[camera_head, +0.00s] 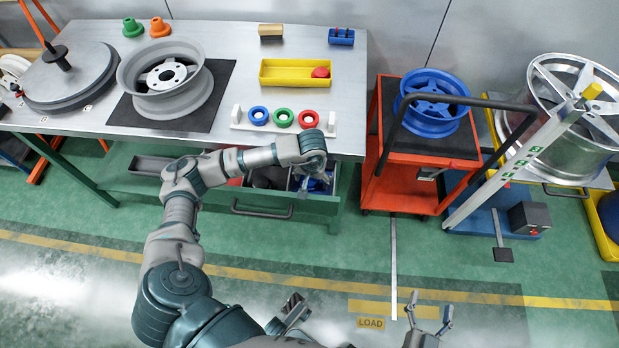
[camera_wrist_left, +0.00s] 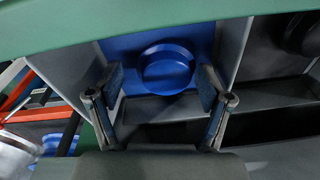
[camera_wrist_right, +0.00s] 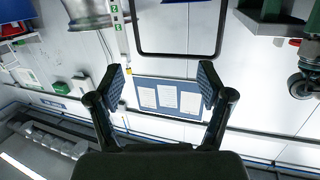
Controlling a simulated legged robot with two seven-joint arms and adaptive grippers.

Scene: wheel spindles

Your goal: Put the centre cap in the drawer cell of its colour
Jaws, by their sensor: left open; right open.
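A round blue centre cap (camera_wrist_left: 167,70) lies in the blue-floored cell (camera_wrist_left: 122,46) of the open drawer, in the left wrist view. My left gripper (camera_head: 318,184) is over the right end of the drawer (camera_head: 312,209). In the left wrist view its fingers (camera_wrist_left: 161,102) are open, one on each side of the cap in the picture and apart from it. In the head view the gripper mostly hides this cell. A red round piece (camera_head: 321,72) lies in the yellow tray (camera_head: 272,81) on the bench. My right gripper (camera_head: 428,322) is open and empty above the floor; its fingers show in the right wrist view (camera_wrist_right: 160,92).
A white holder with blue, green and red rings (camera_head: 283,118) stands at the bench's front edge (camera_head: 220,148). A grey wheel (camera_head: 165,78) sits on a dark mat. A red trolley (camera_head: 405,185) with a blue wheel (camera_head: 433,105) stands right of the bench. The floor in front is clear.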

